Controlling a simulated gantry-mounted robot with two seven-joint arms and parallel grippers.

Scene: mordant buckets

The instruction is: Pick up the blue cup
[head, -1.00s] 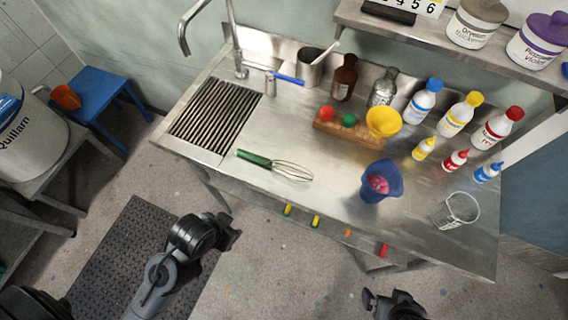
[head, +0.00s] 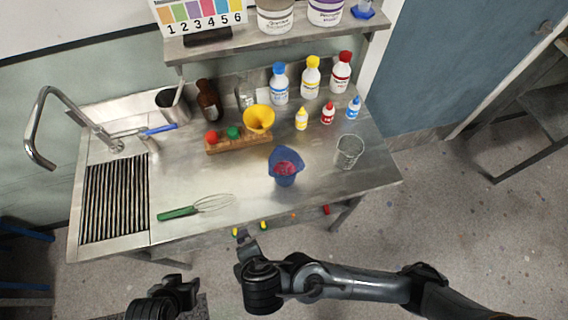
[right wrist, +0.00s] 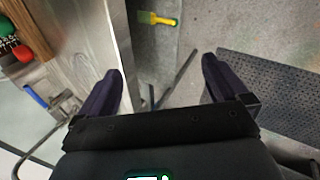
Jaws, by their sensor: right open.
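The blue cup (head: 284,162), with a pouring lip and something pink-red inside, stands upright on the steel table (head: 330,185) near its front middle. My right gripper (head: 247,243) is in front of the table edge, below and left of the cup and apart from it. In the right wrist view my right gripper (right wrist: 162,85) is open with nothing between its fingers; the cup is not in that view. My left gripper (head: 185,286) is at the lower left, off the table; its jaws are too unclear to tell.
A whisk (head: 198,207) lies left of the cup. A clear beaker (head: 349,152) stands to its right. Behind are a wooden rack (head: 238,144) with a yellow funnel (head: 259,119) and several bottles. A sink grate (head: 115,198) is at the left. The shelf (head: 275,40) overhangs the back.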

